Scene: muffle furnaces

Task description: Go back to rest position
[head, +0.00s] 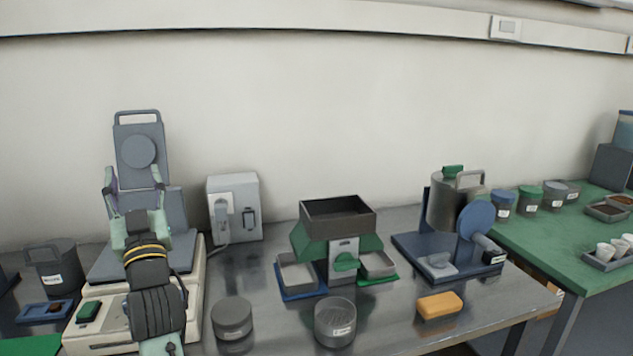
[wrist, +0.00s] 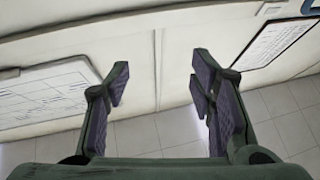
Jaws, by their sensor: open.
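My gripper (head: 134,181) is raised at the left of the head view, in front of a grey and white machine (head: 101,322) with an upright grey panel. Its two fingers are spread apart and point upward, with nothing between them. In the wrist view my gripper (wrist: 158,85) also shows open and empty, with purple pads on the fingers. The machine's middle is partly hidden by my arm.
A dark bench carries a hopper-like splitter (head: 337,217), two grey round containers (head: 232,314) (head: 335,326), a yellow block (head: 439,305) and a blue-based mill (head: 425,255). A green table (head: 560,235) with several jars stands at the right. The space above the bench is free.

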